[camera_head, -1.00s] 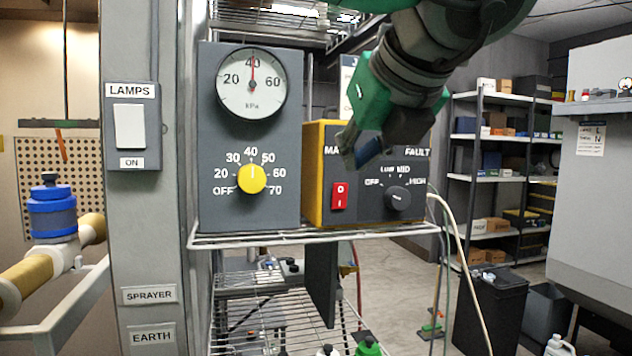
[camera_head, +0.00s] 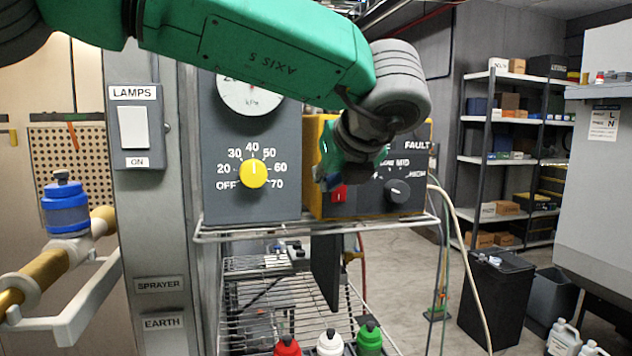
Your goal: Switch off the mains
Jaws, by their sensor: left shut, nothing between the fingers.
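The yellow-and-grey mains box (camera_head: 372,208) stands on a wire shelf. Its red rocker switch (camera_head: 339,194) is at the left of the front, with a white mark showing on its lower part. My left gripper (camera_head: 328,184) is shut and empty, its tips just over the switch's top left. It hides the upper switch and most of the mains label; I cannot tell whether it touches or which way the rocker is tipped. A black knob (camera_head: 398,192) sits to the right, under LOW, MID and HIGH marks. My right gripper is out of view.
A grey panel (camera_head: 221,135) with a yellow dial (camera_head: 253,174) pointing near 40 and a partly hidden gauge (camera_head: 249,97) stands left of the box. A LAMPS switch (camera_head: 133,127) is on the post. A pale cable (camera_head: 463,235) hangs at the box's right.

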